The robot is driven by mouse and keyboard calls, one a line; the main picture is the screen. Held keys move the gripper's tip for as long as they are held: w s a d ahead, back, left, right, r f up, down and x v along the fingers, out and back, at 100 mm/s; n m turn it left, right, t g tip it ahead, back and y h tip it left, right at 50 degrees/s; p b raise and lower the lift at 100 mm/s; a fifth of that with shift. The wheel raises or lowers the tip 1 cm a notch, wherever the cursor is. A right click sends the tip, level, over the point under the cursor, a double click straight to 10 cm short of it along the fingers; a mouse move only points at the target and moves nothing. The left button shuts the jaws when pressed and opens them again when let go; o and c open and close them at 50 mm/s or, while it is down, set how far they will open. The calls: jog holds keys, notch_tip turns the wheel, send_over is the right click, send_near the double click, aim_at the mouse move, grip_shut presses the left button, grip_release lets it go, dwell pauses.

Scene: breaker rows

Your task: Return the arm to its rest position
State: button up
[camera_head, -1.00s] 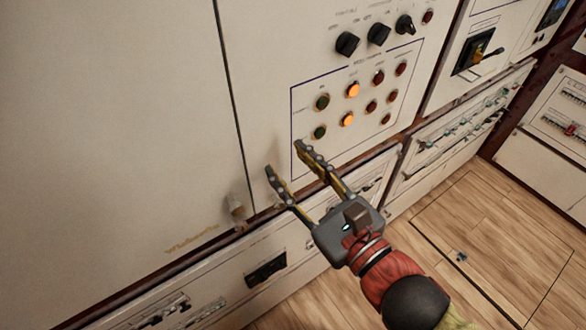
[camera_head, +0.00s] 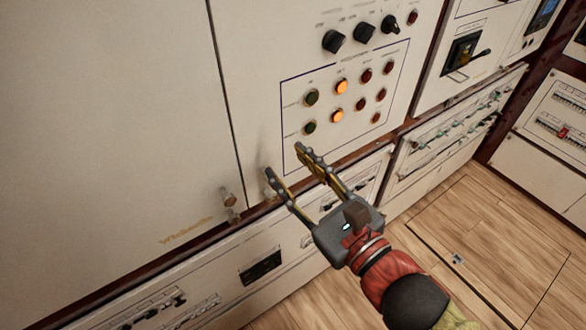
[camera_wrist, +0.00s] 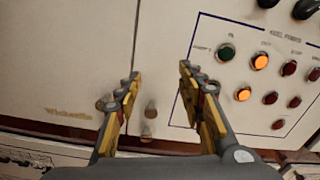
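My gripper (camera_head: 284,163) is open and empty in the head view, its two fingers spread apart. It is in front of the lower edge of the white cabinet (camera_head: 110,120), below the outlined panel of buttons (camera_head: 345,95). In the wrist view my gripper (camera_wrist: 155,82) also shows open, with nothing between the fingers but cabinet face and a small knob (camera_wrist: 150,110). My arm reaches in from the lower right of the head view. Whether the fingertips touch the cabinet is hard to tell; they seem apart from it.
Two orange lamps (camera_head: 341,87) are lit among green and red buttons. Black rotary knobs (camera_head: 362,33) sit above. A handle-like knob (camera_head: 229,198) sticks out left of the gripper. Lower breaker rows (camera_head: 440,135) run along the cabinets. Wooden floor (camera_head: 480,240) is clear at right.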

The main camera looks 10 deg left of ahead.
dwell(0.4)
jog(key=s+a+f+n+g+y, duration=0.25)
jog(key=s+a+n+g, duration=0.4)
jog(key=n, duration=0.75)
jog(key=s+d+f+n+g+h+p, duration=0.2)
jog(key=s+d+f+n+h, duration=0.3)
jog(key=d+n, duration=0.15)
jog(key=w+d+r+n+h+p, duration=0.1)
jog(key=w+d+h, duration=0.1)
jog(key=d, duration=0.6)
jog(key=w+d+n+h+p, duration=0.1)
jog(key=d+h, duration=0.3)
jog(key=d, duration=0.5)
jog(key=w+d+r+n+t+h+p, duration=0.1)
jog(key=w+d+n+h+p, duration=0.1)
jog(key=d, duration=0.6)
jog(key=shift+w+d+r+h+p, duration=0.3)
jog(key=shift+h+p, duration=0.25)
jog(key=shift+h, duration=0.5)
